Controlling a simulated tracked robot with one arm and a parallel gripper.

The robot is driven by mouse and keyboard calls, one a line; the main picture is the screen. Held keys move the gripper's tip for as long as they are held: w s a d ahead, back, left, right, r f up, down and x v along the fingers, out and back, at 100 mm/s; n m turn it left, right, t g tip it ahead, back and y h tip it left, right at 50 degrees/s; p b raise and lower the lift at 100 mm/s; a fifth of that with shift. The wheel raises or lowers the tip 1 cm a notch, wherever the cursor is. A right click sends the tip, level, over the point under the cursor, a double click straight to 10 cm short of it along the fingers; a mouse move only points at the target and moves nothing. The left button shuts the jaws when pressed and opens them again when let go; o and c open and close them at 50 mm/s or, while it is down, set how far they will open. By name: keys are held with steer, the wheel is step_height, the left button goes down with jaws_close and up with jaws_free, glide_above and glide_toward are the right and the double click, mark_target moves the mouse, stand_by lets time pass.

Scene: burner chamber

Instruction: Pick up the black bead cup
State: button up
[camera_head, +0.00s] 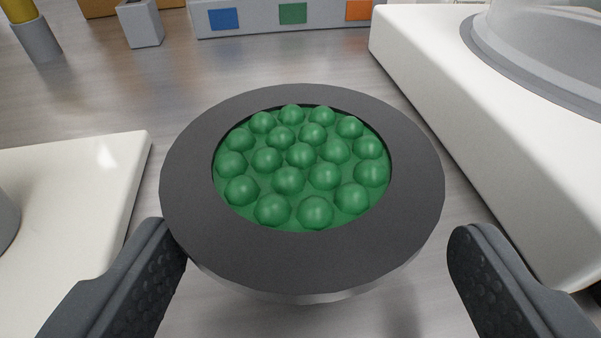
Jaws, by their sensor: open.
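The black bead cup (405,220) stands in the middle of the view, with a wide dark rim and green beads (301,155) filling its round opening. My gripper (318,245) is open, with one dark finger at the lower left and one at the lower right. The cup's rim lies between and slightly beyond the fingertips. The left fingertip overlaps or nearly meets the rim's left edge in the picture; I cannot tell if it touches. A gap shows on the right. The cup's lower body is mostly hidden under the rim.
A white block (490,120) with a grey round part stands close on the right. A white slab (70,190) lies at the left. At the back are a grey panel with coloured squares (285,18), a small grey box (141,24) and a yellow-topped cylinder (37,38). Bare metal surface surrounds the cup.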

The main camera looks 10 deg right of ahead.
mark_target(301, 151)
steer(key=shift+a+x, duration=0.15)
steer(key=shift+x, duration=1)
steer(key=shift+a+x, duration=0.2)
steer(key=shift+x, duration=0.95)
steer(key=shift+d, duration=0.1)
steer(key=c, duration=1.1)
steer(key=shift+r, duration=0.1)
steer(key=shift+r, duration=0.75)
step_height(301, 151, up, 2)
steer(key=shift+w+r, duration=0.1)
steer(key=s+a, duration=0.1)
steer(key=s, duration=0.2)
steer(key=s+a, duration=0.2)
steer(key=s, duration=0.1)
steer(key=s+a, duration=0.2)
steer(key=s, duration=0.1)
steer(key=shift+s+r, duration=0.2)
steer(key=shift+r, duration=0.2)
steer(key=shift+s+a+f+b, duration=0.2)
steer(key=shift+s+b, duration=0.1)
steer(key=shift+b, duration=0.95)
